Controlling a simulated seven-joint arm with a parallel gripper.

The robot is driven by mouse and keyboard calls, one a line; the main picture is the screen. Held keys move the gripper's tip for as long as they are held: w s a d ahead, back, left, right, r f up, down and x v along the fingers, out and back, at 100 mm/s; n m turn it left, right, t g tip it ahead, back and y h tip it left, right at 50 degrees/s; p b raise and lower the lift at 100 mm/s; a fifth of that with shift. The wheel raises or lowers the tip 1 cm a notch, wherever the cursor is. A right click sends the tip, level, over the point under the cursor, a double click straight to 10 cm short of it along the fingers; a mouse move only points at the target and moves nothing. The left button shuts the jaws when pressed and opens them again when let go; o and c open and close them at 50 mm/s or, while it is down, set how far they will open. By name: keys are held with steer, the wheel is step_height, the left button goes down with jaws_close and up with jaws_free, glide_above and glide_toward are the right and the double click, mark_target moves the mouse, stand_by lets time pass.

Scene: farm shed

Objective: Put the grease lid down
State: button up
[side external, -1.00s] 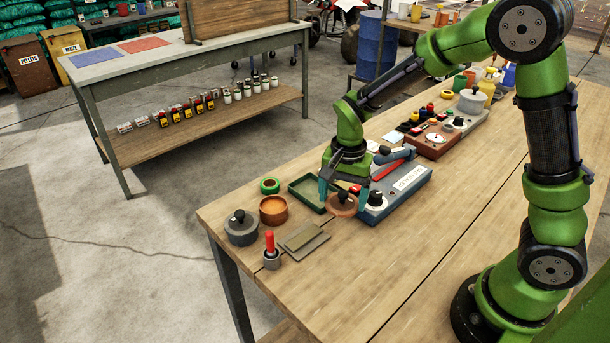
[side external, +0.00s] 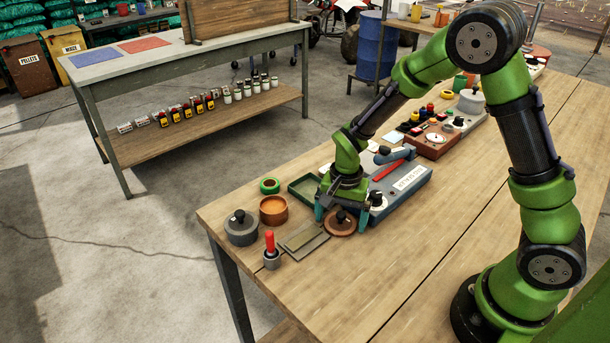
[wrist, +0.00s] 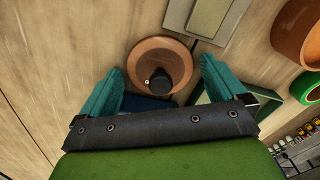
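The grease lid, seemingly the flat brown disc (side external: 333,229) with a black knob, appears to lie flat on the wooden table. It shows in the wrist view (wrist: 144,55) with the knob up. My gripper (side external: 340,219) is low over it, one teal finger on each side. In the wrist view my gripper (wrist: 161,64) looks open, a little wider than the lid, with a narrow gap at the right finger. Contact at the left finger is hard to tell. Nothing grips the knob.
A grey plate (side external: 304,238) lies close left of the lid. A green tray (side external: 293,195) and a blue-grey device (side external: 412,190) stand behind it. An orange-brown bowl (side external: 273,210), lidded grey pot (side external: 241,229) and red-handled tool (side external: 270,248) are further left. The table front is clear.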

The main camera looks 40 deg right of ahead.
mark_target(342, 214)
steer(key=shift+r, duration=0.1)
step_height(342, 214, up, 12)
steer(key=s+a+r+n+t+y, duration=0.1)
steer(key=s+r+n+t+y, duration=0.1)
steer(key=s+r+n+t, duration=0.5)
steer(key=s+r+n, duration=0.1)
steer(key=s+r, duration=0.4)
steer(key=s, duration=0.1)
steer(key=shift+s+n, duration=0.3)
